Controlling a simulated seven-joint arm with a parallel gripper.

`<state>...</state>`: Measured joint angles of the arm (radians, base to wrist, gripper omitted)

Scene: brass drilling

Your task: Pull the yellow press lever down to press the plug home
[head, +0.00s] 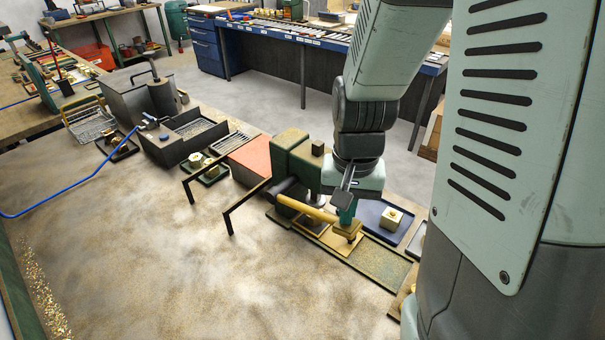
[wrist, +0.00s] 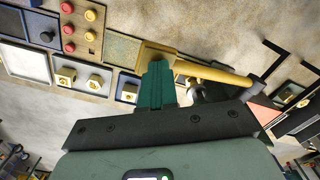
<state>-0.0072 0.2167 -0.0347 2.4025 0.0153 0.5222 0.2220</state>
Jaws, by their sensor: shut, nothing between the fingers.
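The yellow press lever (head: 306,209) sticks out from the front of the green press (head: 293,160), sloping slightly down to the right in the head view. In the wrist view the lever (wrist: 215,74) runs from the upper middle to the right, with a broad yellow end at the fingertips. My gripper (head: 344,214) points down at the lever's right end; in the wrist view its green fingers (wrist: 157,72) are together and overlap the edge of that end. I cannot tell whether they touch it. The plug under the press cannot be made out.
A blue tray (head: 372,216) with a brass-topped block (head: 391,218) lies right of the press. Two black angled rails (head: 247,205) stand out to the left of the press. Red and yellow buttons (wrist: 68,30) show in the wrist view. The front tabletop is mostly clear.

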